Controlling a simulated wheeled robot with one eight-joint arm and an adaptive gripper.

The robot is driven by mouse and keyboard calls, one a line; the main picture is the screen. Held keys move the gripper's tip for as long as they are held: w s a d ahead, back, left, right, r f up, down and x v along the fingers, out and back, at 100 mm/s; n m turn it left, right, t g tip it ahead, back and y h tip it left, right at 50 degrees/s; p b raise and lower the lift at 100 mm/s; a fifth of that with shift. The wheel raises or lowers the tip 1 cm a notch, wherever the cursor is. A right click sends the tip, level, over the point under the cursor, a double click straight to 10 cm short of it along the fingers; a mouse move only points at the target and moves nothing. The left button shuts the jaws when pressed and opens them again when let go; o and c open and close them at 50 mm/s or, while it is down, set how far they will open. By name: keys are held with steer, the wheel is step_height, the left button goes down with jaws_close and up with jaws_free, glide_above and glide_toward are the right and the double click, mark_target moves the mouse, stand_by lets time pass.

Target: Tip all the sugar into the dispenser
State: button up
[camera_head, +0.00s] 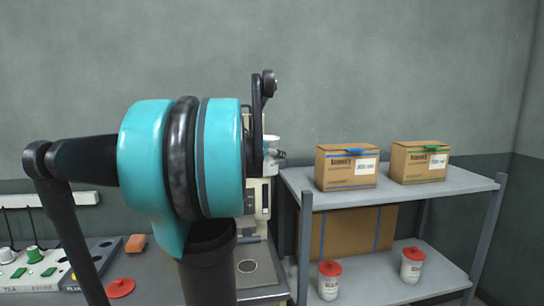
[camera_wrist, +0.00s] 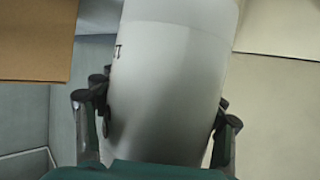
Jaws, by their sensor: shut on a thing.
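My gripper (camera_wrist: 160,115) is shut on a white, slightly tapered container (camera_wrist: 175,60), with a finger on each side of it. A small dark mark shows on its wall. Its opening and contents are out of the wrist view, so I cannot see any sugar. In the head view my arm hides most of the gripper; a small white part (camera_head: 271,143), perhaps of the container, shows just right of the arm. Behind it stands a pale machine (camera_head: 257,192), which may be the dispenser, partly hidden by my arm. A loose red lid (camera_head: 120,288) lies on the counter at lower left.
A grey shelf (camera_head: 400,192) at the right bears two cardboard boxes (camera_head: 346,168) (camera_head: 420,162). Two white jars with red lids (camera_head: 329,281) (camera_head: 411,266) stand on its lower level. A control panel with green knobs (camera_head: 35,262) and an orange block (camera_head: 136,243) are at left.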

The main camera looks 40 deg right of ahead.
steer(key=shift+w+d, duration=0.1)
steer(key=shift+d, duration=0.05)
steer(key=shift+w+r+n+g, duration=0.3)
steer(key=shift+n, duration=0.3)
steer(key=n, duration=0.1)
steer(key=w+n+g, duration=0.1)
steer(key=w+n+g+h, duration=0.1)
steer(key=shift+a+r, duration=0.25)
steer(key=shift+r, duration=0.05)
steer(key=shift+s+n+g+h, duration=0.3)
steer(key=shift+n+g, duration=0.3)
steer(key=shift+n, duration=0.3)
steer(key=shift+f, duration=0.1)
steer(key=shift+n, duration=0.3)
steer(key=shift+f+n+h, duration=0.1)
steer(key=shift+n+h, duration=0.2)
